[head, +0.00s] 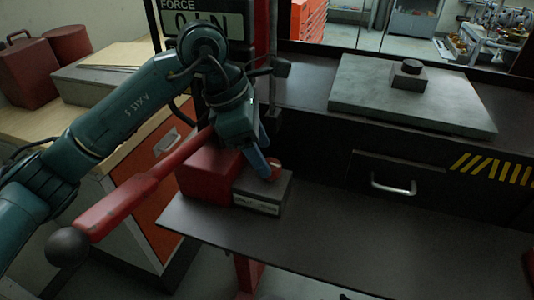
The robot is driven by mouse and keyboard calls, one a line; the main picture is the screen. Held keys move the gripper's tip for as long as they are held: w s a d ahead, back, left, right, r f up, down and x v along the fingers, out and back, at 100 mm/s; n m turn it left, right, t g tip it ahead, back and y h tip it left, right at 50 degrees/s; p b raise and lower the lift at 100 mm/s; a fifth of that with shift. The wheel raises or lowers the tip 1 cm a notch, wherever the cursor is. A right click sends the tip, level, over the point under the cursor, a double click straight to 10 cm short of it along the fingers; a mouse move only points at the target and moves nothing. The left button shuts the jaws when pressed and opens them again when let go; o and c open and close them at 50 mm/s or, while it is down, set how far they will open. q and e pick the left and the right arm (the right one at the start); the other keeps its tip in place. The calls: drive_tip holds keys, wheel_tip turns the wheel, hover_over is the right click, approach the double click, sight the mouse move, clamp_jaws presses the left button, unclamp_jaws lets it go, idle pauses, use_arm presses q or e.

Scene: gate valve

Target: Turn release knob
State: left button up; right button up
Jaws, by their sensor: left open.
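The release knob (274,171) is a small round red-orange piece on top of a grey box (268,193) with a pale label on its front. My left gripper (262,161) comes down from above at the knob's left side. It is open, with a blue finger beside the knob; whether it touches the knob I cannot tell. The other finger is hard to make out behind the gripper body. My right gripper is out of view.
A red lever (138,190) with a black ball end (68,247) slants from a red block (208,176) beside the grey box. A force display (205,22) stands behind my arm. A grey plate (410,95) lies at the back right. The dark bench's right side (400,240) is clear.

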sight(267, 160)
use_arm(q)
drive_tip(key=shift+x, duration=1.55)
drive_tip(key=c, duration=1)
drive_tip(key=shift+n+t+b, duration=0.3)
drive_tip(key=shift+n+b, duration=0.35)
drive_tip(key=shift+n, duration=0.05)
drive_tip(key=shift+r, duration=0.1)
drive_tip(key=o, duration=1)
drive_tip(key=w+b+v, duration=0.1)
drive_tip(key=v, duration=1.2)
drive_tip(key=shift+s+b, duration=0.35)
drive_tip(key=shift+s, duration=0.2)
